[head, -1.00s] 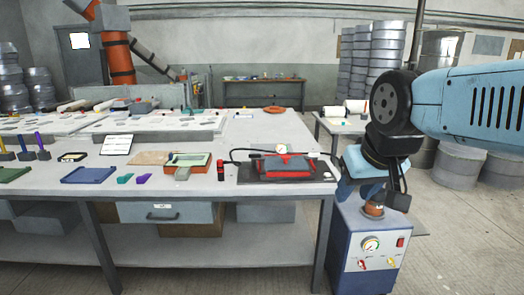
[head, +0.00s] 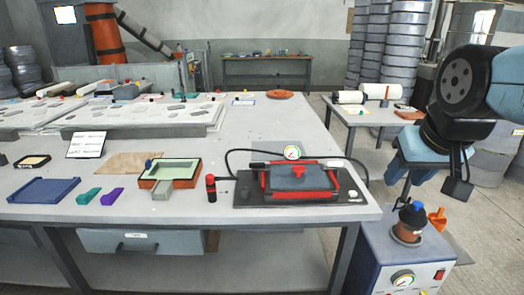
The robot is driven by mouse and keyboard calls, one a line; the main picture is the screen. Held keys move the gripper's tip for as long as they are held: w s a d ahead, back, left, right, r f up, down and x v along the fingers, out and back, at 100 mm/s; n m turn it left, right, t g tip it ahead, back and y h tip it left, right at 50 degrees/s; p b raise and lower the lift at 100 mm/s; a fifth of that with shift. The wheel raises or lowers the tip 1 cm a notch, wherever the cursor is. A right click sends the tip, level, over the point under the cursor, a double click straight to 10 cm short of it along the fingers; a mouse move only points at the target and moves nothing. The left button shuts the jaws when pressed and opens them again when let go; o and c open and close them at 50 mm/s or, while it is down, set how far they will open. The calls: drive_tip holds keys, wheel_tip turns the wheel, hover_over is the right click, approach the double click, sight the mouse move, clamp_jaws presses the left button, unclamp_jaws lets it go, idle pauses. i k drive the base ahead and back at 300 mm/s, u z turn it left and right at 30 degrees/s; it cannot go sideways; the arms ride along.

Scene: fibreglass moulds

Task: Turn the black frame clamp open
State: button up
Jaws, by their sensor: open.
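A shallow mould with a red frame and a grey-blue panel (head: 300,180) lies on a black board (head: 250,198) near the table's right front corner.
A round gauge (head: 292,152) and black hose are behind the mould. A red-black cylinder (head: 211,188) and a green-topped tray (head: 172,172) are left of it.

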sight(257, 167)
drive_tip(key=u, duration=0.25)
drive_tip(key=i, duration=0.85)
drive_tip(key=u, duration=0.5)
